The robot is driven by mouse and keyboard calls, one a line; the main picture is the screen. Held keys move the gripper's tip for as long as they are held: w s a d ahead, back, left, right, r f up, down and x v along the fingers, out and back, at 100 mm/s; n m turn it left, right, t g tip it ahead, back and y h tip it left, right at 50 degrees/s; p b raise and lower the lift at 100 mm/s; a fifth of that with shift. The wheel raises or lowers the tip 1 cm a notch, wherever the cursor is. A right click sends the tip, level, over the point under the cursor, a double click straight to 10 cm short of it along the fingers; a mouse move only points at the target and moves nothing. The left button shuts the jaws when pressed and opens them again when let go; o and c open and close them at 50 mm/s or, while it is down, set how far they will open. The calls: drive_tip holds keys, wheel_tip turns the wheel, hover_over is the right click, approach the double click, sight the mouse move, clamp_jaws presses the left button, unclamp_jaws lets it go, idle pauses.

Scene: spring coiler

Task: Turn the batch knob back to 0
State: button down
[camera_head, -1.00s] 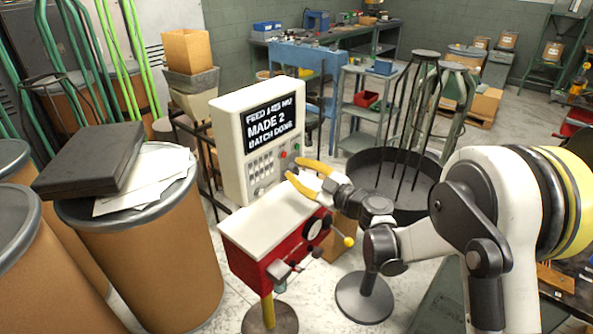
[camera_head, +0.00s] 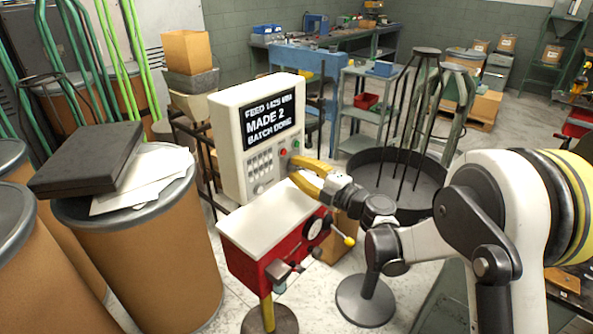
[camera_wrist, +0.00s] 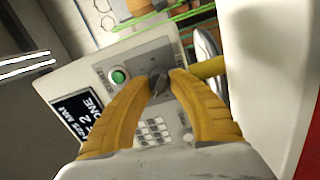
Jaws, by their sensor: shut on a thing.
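The white control panel (camera_head: 229,147) stands behind the red machine. Its screen (camera_head: 268,120) reads "FEED", "MADE 2" and "BATCH DONE". My gripper (camera_head: 293,168) has yellow fingers and reaches the panel's lower right side. In the wrist view my gripper (camera_wrist: 161,82) is shut on the dark batch knob (camera_wrist: 158,88), with a finger on each side of it. In the head view the fingers hide the knob. The knob's scale and pointer are too small to read.
A green button (camera_wrist: 118,77) sits beside the knob, and a keypad (camera_wrist: 153,130) lies close below it. The red machine (camera_head: 250,262) with its white top (camera_head: 262,222) stands under my gripper. A dark round bin (camera_head: 402,205) stands to the right.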

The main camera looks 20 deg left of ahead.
drive_tip(key=n, duration=0.4)
drive_tip(key=shift+f+n+b, duration=0.1)
drive_tip(key=shift+n+b, duration=0.2)
drive_tip(key=shift+n, duration=0.1)
drive_tip(key=shift+n+g+y, duration=0.3)
drive_tip(key=shift+n+g, duration=0.1)
drive_tip(key=shift+n, duration=1.7)
drive_tip(key=c, duration=1.1)
unclamp_jaws()
drive_tip(key=shift+c, duration=0.2)
drive_tip(key=v, duration=1.2)
